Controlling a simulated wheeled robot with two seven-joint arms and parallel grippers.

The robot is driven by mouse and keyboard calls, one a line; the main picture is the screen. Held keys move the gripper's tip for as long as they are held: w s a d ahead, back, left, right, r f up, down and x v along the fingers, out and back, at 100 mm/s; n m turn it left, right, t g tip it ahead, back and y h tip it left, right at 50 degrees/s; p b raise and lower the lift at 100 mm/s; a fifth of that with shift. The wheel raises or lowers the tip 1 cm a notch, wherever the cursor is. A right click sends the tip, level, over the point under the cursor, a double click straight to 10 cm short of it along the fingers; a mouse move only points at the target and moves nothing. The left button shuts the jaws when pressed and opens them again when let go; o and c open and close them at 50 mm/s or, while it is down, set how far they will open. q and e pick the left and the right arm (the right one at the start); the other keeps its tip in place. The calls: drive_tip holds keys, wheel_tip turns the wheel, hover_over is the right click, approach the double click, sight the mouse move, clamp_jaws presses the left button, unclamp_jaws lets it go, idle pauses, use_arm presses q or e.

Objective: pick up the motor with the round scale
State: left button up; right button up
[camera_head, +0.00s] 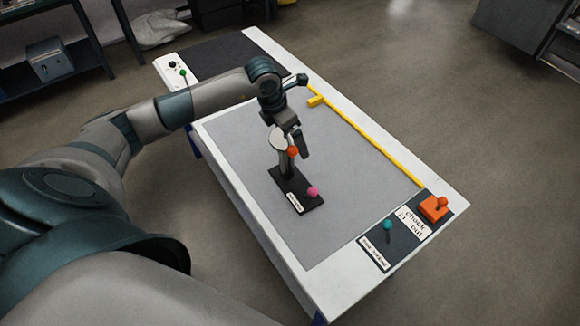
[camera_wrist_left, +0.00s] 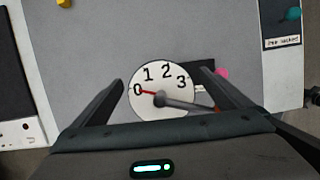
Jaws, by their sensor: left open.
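The motor with the round scale (camera_wrist_left: 160,84) shows in the left wrist view as a white dial marked 0 to 3, with a red mark near 0 and a grey pointer. In the head view its dial (camera_head: 279,139) stands on a dark post above a black base plate (camera_head: 294,190) with a pink knob (camera_head: 312,191). An orange-red knob (camera_head: 292,151) is beside the dial. My left gripper (camera_head: 291,147) is open at the dial. In the wrist view its fingers (camera_wrist_left: 160,98) lie on either side of the dial. My right gripper is not in view.
A yellow rail (camera_head: 372,142) runs along the table's far side. A panel with a teal knob (camera_head: 387,226) and an orange block (camera_head: 434,208) are at the near right corner. The grey mat (camera_head: 345,165) is clear on the right.

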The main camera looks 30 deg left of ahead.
use_arm(q)
drive_tip(key=shift+c, duration=0.2)
drive_tip(key=c, duration=2.1)
drive_tip(key=shift+w+r, duration=0.1)
drive_tip(key=shift+r, duration=0.15)
drive_tip(key=shift+r+b, duration=0.25)
drive_tip(key=shift+b, duration=0.05)
drive_tip(key=shift+r+b, duration=0.8)
drive_tip(key=shift+r, duration=0.75)
drive_tip(key=d+r+b, duration=0.2)
drive_tip(key=d+r, duration=0.1)
drive_tip(key=d, duration=0.2)
drive_tip(key=s+d+r+b, duration=0.1)
drive_tip(key=d+r+b, duration=0.1)
drive_tip(key=d+r, duration=0.2)
drive_tip(key=shift+s+d, duration=0.2)
drive_tip(key=shift+d, duration=1.1)
